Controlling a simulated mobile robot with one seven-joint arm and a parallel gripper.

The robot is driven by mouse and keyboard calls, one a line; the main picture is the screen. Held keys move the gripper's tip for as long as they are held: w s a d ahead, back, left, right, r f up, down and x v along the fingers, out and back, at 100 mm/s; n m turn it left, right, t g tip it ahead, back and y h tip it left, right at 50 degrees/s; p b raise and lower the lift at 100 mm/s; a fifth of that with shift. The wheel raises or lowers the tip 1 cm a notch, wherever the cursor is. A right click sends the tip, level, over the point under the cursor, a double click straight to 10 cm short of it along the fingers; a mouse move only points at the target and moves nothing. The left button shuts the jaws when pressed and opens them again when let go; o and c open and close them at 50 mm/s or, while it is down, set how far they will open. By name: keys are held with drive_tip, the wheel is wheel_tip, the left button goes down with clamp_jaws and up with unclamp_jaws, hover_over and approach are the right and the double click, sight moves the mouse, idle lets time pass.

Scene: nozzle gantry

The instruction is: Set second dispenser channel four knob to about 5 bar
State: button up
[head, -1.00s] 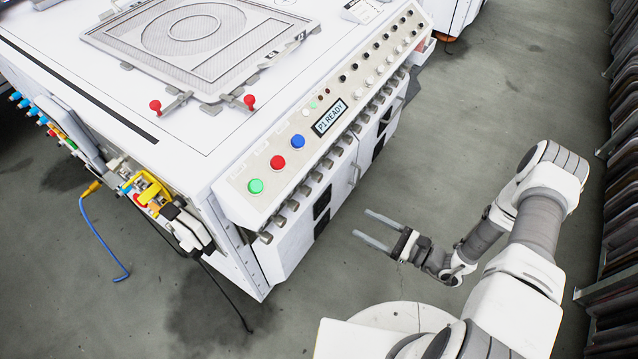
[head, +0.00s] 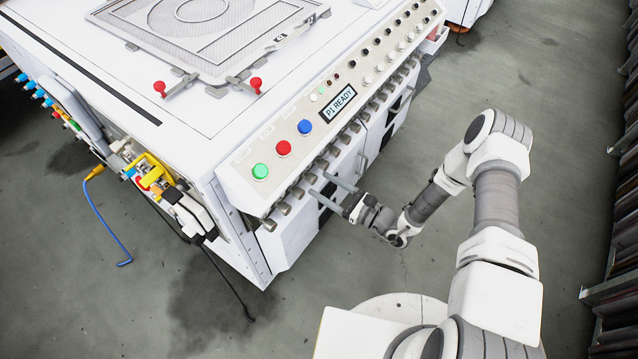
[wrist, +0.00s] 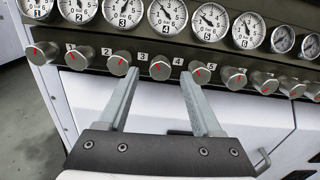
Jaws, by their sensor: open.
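A row of silver knobs with red marks runs under round pressure gauges in the wrist view. My gripper (wrist: 160,74) is open, its fingers reaching up toward the row. Small labels sit between the knobs, the 4 just right of this knob. The gauge needle points up and left; its exact reading is too small to tell. In the head view my gripper (head: 319,185) is close to the knob row (head: 296,193); contact cannot be told.
The white machine (head: 150,160) has a panel with green (head: 260,171), red (head: 284,148) and blue (head: 305,127) buttons and a display (head: 338,103) reading "P1 READY". Neighbouring knobs (wrist: 119,62) stand close on both sides. Floor around my arm is clear.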

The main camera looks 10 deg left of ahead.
drive_tip(key=shift+x, duration=1.1)
clamp_jaws()
